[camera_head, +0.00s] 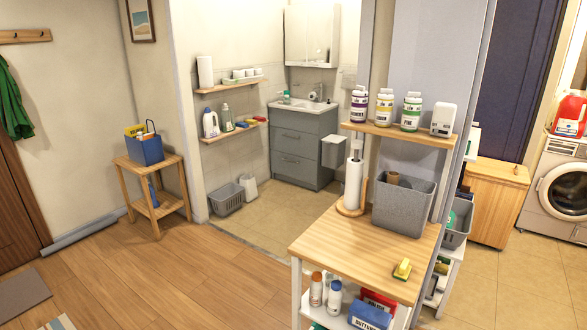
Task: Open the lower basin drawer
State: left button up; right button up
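The grey basin cabinet (303,142) stands in the tiled alcove at the back, under a white sink (303,105). It has two stacked drawer fronts with bar handles. The lower basin drawer (295,168) looks shut, flush with the front, and its handle (289,160) shows near its top. The upper drawer (294,143) also looks shut. Neither of my grippers is in view.
A wooden-topped shelf unit (335,240) with a grey bin (402,205) and paper roll stands at front right. A grey basket (226,199) and white jug sit left of the cabinet. The floor between (190,262) is mostly clear.

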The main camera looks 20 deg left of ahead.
aim_at(306, 170)
jog(key=i+j+u, duration=0.35)
jog(key=i+u, duration=0.35)
jog(key=i+j+u, duration=0.15)
jog(key=u, duration=0.15)
jog(key=i+j+u, duration=0.2)
jog(key=i+u, duration=0.25)
jog(key=i, duration=0.25)
jog(key=i+u, duration=0.45)
jog(key=i, duration=0.25)
jog(key=i+l+z, duration=0.1)
jog(key=i+z, duration=0.75)
jog(key=i+j+z, duration=0.15)
jog(key=i+z, duration=0.25)
jog(key=i+l+z, duration=0.25)
jog(key=i+z, duration=0.2)
jog(key=i, duration=0.3)
jog(key=i+z, duration=0.45)
jog(key=i, duration=0.25)
